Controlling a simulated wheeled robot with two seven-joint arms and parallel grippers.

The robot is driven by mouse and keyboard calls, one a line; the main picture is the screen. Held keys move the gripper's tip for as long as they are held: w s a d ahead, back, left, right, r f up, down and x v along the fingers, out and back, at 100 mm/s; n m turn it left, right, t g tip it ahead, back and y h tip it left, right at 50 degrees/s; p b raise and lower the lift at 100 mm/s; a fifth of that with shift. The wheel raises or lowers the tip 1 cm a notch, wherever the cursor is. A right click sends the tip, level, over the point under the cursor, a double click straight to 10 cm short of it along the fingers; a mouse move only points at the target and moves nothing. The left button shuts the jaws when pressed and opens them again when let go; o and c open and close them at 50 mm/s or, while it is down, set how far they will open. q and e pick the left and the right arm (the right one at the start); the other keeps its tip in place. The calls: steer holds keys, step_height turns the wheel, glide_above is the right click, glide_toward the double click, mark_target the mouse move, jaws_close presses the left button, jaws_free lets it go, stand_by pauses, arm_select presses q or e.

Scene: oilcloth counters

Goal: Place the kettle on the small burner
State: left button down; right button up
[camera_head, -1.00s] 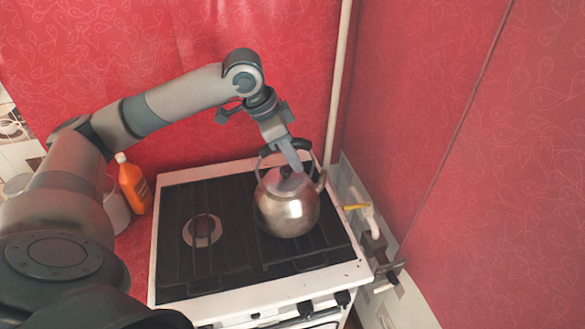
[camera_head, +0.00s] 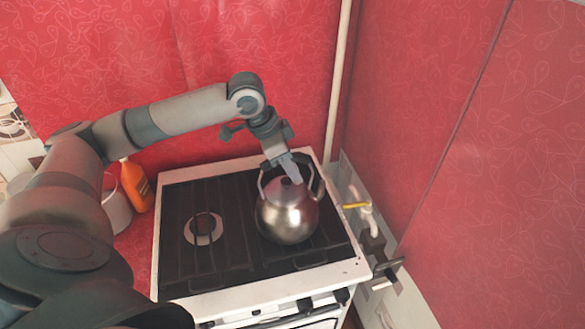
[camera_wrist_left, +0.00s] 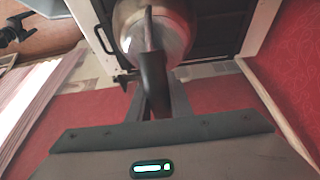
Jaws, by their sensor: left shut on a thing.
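The shiny metal kettle (camera_head: 287,218) with a dark handle is at the right half of the stove top. My left gripper (camera_head: 291,176) comes down from above and is shut on the kettle's handle. In the left wrist view the dark handle (camera_wrist_left: 152,75) lies between the fingers, with the kettle body (camera_wrist_left: 172,42) beyond. I cannot tell whether the kettle's base touches the grate. One round burner (camera_head: 203,229) shows bare on the left half of the stove (camera_head: 167,296); any burner under the kettle is hidden. My right gripper is not in view.
An orange bottle (camera_head: 136,185) and a pale pot (camera_head: 115,208) stand left of the stove. A pipe with a yellow-handled valve (camera_head: 356,206) is close to its right side. Red walls stand behind and to the right. The stove's left half is clear.

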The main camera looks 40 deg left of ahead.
arm_select(q)
steer(key=c, duration=1.6)
jaws_free()
steer(key=shift+s+a+r, duration=0.1)
steer(key=shift+r, duration=0.4)
steer(key=b+v, duration=0.2)
steer(key=v, duration=0.8)
steer(key=shift+r, duration=0.1)
steer(key=shift+s+r, duration=0.25)
steer(key=shift+r, duration=0.2)
steer(key=shift+f, duration=0.1)
